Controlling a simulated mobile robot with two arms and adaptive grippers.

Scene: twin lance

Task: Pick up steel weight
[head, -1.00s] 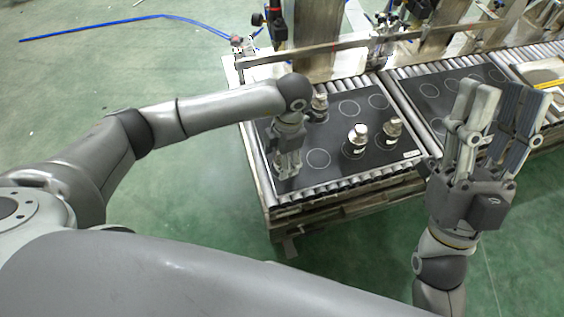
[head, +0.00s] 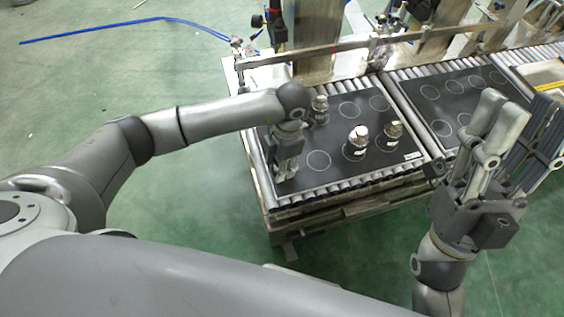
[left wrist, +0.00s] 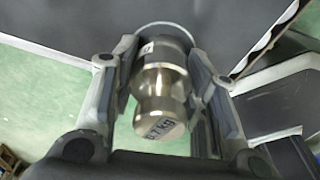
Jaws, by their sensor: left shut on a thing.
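My left gripper (head: 285,176) is over the near left part of a black plate (head: 335,165). In the left wrist view its fingers (left wrist: 160,85) are shut on a shiny steel weight (left wrist: 160,95) with a number marked on its end. A pale circle shows beyond the held weight. In the head view the gripper hides this weight, and I cannot tell whether it touches the plate. Three other steel weights stand on the plate: one at the back left (head: 319,112), one near the middle (head: 358,142) and one right of it (head: 393,133). My right gripper (head: 520,105) is open and empty at the right.
The plate has white circles and lies on a roller conveyor (head: 345,187). A second black plate (head: 450,105) lies farther right. A metal rail (head: 330,47) with fittings runs along the back. Green floor (head: 200,210) is clear in front and at left.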

